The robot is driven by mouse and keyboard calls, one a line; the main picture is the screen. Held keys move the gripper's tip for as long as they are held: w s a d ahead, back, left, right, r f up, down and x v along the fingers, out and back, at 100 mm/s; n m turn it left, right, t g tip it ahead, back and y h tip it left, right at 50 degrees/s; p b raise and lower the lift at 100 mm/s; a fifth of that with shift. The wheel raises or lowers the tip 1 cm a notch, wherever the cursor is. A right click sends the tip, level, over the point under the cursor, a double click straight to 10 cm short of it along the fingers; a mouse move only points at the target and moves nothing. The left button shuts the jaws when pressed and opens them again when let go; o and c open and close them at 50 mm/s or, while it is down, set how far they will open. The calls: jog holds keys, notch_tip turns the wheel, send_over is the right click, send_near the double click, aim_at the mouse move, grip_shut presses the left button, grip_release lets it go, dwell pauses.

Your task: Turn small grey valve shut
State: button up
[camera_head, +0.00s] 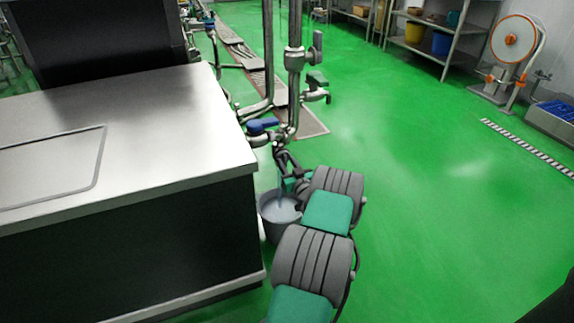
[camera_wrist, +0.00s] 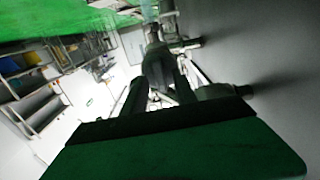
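A small valve with a grey lever (camera_head: 317,46) sits on the upright steel pipe in the head view. The lever stands upright, roughly along the pipe. My gripper (camera_head: 284,163) is low by the bottom of the pipes, below the blue handle and well below the grey lever. It is small and partly hidden by my arm, so its opening is unclear. The wrist view is dark and tilted, with pipe-like fittings (camera_wrist: 218,91) near my gripper.
A grey bucket (camera_head: 270,224) stands on the floor beside the steel counter (camera_head: 205,115), with a pale stream of liquid (camera_head: 279,190) falling into it. My arm passes close to its right. Green floor (camera_head: 430,190) is clear to the right.

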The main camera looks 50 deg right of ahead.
jog(key=shift+c, duration=0.3)
grip_shut()
jog(key=shift+m, duration=0.3)
jog(key=m+b, duration=0.1)
jog(key=m, duration=0.3)
jog(key=shift+s+f+b, duration=0.1)
jog(key=shift+f+b, duration=0.05)
jog(key=shift+b, duration=0.2)
jog(key=shift+s+d+f+m, duration=0.1)
jog(key=shift+m, duration=3.2)
jog(key=shift+s+d+f+m, duration=0.1)
jog(key=shift+m, duration=3.2)
